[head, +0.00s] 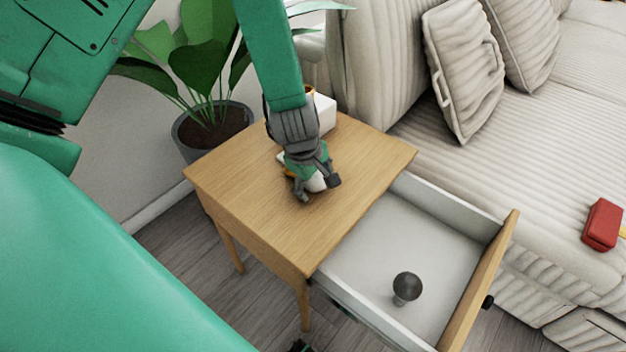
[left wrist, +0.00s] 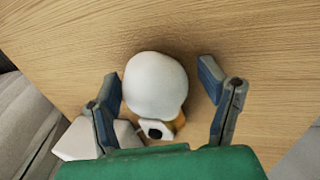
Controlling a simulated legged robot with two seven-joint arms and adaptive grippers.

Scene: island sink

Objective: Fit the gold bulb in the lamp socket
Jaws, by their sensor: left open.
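My left gripper (head: 318,190) points down over the wooden side table, its fingers open. A round white bulb-like globe (head: 316,183) is between the fingers. In the left wrist view the globe (left wrist: 155,85) has a gap to the finger on the right; whether the left finger touches it I cannot tell. An orange-gold part (left wrist: 179,121) shows just below it, mostly hidden by the globe and my gripper. A dark grey bulb (head: 407,287) stands in the open drawer. I cannot make out a gold bulb or the lamp socket clearly.
The side table (head: 235,190) has its drawer (head: 425,235) pulled out to the right. A white block (head: 324,112) stands at the back of the tabletop. A potted plant (head: 212,130) is behind, a sofa (head: 545,130) with a red object (head: 602,224) to the right.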

